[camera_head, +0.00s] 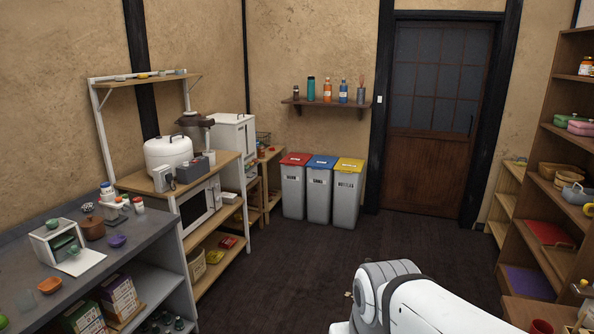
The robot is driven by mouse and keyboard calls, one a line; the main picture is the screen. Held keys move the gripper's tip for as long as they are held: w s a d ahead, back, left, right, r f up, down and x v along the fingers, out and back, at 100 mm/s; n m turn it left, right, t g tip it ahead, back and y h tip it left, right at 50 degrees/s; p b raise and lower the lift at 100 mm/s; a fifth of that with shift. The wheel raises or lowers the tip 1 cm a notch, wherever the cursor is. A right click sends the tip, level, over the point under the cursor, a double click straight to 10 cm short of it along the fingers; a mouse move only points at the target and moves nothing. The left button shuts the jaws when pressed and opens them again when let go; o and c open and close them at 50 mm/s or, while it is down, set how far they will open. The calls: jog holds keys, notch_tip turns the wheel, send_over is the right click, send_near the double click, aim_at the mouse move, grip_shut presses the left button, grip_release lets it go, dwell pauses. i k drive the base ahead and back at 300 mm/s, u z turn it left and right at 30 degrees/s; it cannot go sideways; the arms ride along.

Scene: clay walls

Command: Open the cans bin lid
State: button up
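Three grey bins stand side by side against the far wall, left of the door. One has a red lid (296,159), the middle one a blue lid (321,162), and the right one a yellow lid (349,165). All three lids look shut. Each bin has a small label on its front, too small to read surely, so I cannot tell which one is the cans bin. Part of my white arm shows at the bottom right, well short of the bins. My gripper is not in view.
Dark floor (290,265) is clear up to the bins. A grey counter (60,250) and a wooden rack with a microwave (200,204) line the left. A wooden shelf unit (545,130) stands right. A wall shelf with bottles (322,104) hangs above the bins.

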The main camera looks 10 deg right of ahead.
aim_at(321, 162)
jog(key=z, duration=0.15)
jog(key=i, duration=2.6)
jog(key=z, duration=0.25)
jog(key=i, duration=2.95)
jog(key=u, duration=0.1)
